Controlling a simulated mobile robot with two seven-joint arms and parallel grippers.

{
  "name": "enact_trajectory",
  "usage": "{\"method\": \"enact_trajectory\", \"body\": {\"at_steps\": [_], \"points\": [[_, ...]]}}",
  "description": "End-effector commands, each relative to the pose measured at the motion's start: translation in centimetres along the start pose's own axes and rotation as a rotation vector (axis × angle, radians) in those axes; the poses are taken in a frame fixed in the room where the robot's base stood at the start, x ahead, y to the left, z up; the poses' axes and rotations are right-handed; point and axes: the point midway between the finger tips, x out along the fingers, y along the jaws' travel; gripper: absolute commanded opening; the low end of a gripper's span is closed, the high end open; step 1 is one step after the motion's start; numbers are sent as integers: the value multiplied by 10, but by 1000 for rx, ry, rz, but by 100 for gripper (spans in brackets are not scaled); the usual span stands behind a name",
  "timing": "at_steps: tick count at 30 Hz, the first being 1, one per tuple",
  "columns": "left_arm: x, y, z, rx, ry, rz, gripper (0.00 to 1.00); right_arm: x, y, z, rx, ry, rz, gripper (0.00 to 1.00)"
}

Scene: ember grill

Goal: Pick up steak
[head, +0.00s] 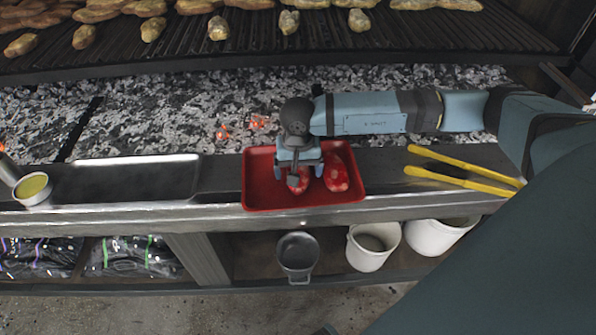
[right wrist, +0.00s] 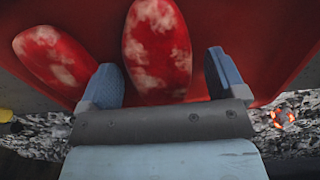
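Two red steaks with pale marbling lie on a red tray (head: 257,180) on the ledge in front of the grill. One steak (head: 337,173) lies at the right of the tray. The other steak (head: 298,182) is partly hidden under my right gripper (head: 299,172). In the right wrist view, that steak (right wrist: 156,50) lies ahead of and between the two blue fingers of my right gripper (right wrist: 168,78), which are apart. The right steak shows at the left of that view (right wrist: 50,55), outside the fingers. My left gripper is not in view.
Yellow tongs (head: 460,172) lie right of the tray. An empty metal tray (head: 125,180) and a small bowl of yellow sauce (head: 33,187) are to the left. Glowing coals (head: 240,128) lie behind. Below are a grey pot (head: 298,256) and white buckets (head: 372,247).

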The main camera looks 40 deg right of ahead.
Motion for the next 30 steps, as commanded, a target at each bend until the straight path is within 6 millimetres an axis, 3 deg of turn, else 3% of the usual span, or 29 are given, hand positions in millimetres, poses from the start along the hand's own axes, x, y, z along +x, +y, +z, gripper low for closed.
{"method": "enact_trajectory", "body": {"at_steps": [1,6,7,20,26,30], "points": [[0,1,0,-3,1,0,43,0,0,0,0,0,0,78],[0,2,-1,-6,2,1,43,0,0,0,0,0,0,39],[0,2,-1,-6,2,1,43,0,0,0,0,0,0,35],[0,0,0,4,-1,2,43,-11,0,-1,1,2,-1,35],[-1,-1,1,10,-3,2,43,-46,-1,-1,0,3,-3,35],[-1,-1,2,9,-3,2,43,-86,0,-1,0,6,-4,35]]}}
